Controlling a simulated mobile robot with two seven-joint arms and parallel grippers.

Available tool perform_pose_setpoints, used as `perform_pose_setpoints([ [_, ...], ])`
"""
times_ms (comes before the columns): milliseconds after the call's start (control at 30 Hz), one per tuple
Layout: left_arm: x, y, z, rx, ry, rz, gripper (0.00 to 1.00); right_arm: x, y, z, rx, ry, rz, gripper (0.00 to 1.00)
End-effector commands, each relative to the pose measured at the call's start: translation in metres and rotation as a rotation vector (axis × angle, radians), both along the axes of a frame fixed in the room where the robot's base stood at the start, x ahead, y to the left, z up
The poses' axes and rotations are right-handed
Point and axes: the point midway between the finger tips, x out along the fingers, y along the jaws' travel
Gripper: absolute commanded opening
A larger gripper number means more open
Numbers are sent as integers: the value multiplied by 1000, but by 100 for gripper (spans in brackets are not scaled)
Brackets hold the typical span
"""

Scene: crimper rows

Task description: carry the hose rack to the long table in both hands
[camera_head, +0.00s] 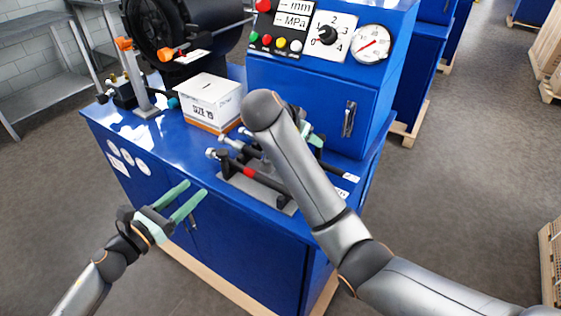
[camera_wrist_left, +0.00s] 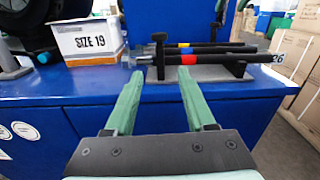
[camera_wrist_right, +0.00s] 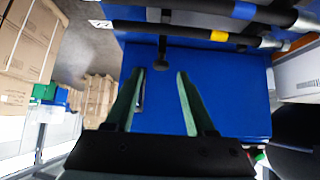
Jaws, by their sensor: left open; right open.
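The hose rack (camera_head: 250,185) stands on the blue machine's top, with a grey base, black uprights and black hoses with coloured bands. It also shows in the left wrist view (camera_wrist_left: 205,73), ahead of my fingers, and its hoses cross the top of the right wrist view (camera_wrist_right: 200,28). My left gripper (camera_head: 197,190) is open and empty, in front of the machine's near edge, apart from the rack. My right gripper (camera_wrist_right: 161,72) is open and empty at the rack's far side; my right arm hides most of it in the head view. I cannot make out the long table for certain.
A white and orange box (camera_head: 210,103) marked SIZE 19 stands left of the rack. The machine's control panel (camera_head: 320,40) rises behind it. A black crimping head (camera_head: 160,30) is further left. Grey shelving (camera_head: 40,60) stands at the left; floor (camera_head: 470,160) is clear at the right.

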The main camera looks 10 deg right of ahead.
Motion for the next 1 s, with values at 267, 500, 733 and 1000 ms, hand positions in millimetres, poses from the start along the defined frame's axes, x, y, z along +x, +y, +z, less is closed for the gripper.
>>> perform_pose_setpoints([
  [267,2,0,2,41,-36,-12,55,0,5,1,6,-1,5,55],
  [500,8,-6,3,35,-34,-11,55,4,-1,-6,4,1,4,55],
  [733,35,-35,4,34,-35,-11,55,22,-21,-33,2,3,2,55],
  [1000,67,-69,3,33,-33,-10,55,45,-45,-66,2,2,3,55],
])
